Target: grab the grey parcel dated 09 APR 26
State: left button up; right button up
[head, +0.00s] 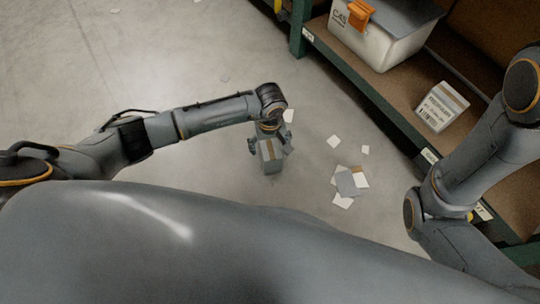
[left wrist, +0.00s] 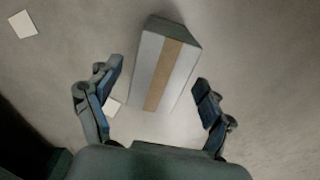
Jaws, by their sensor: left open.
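A grey parcel (head: 266,163) with a brown tape strip is below my left gripper (head: 270,148), over the concrete floor. In the left wrist view the same parcel (left wrist: 148,59) lies ahead of and partly between the fingers of my left gripper (left wrist: 158,80). The fingers are open, one on each side, with a gap to the parcel. No date can be read on it. Another grey parcel (head: 442,106) with a printed label and barcode lies on the shelf at the right; its small print is too blurred to read. My right gripper does not show.
A green-framed rack with a brown shelf (head: 376,93) runs along the right. A pale crate (head: 378,45) with an orange clip stands on it. Paper scraps (head: 346,183) lie on the floor between the parcel and the rack. The floor at upper left is mostly clear.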

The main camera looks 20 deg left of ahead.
pick_arm(q)
jog(key=shift+f+b, duration=0.5)
jog(key=shift+f, duration=0.25)
notch_tip(320, 180, down, 4)
jog(key=b, duration=0.3)
jog(key=shift+f+b, duration=0.15)
jog(key=shift+b, duration=0.25)
jog(key=shift+w, duration=0.1)
jog(key=c, duration=1.5)
jog(key=shift+o, duration=0.2)
jog(key=shift+r, duration=0.25)
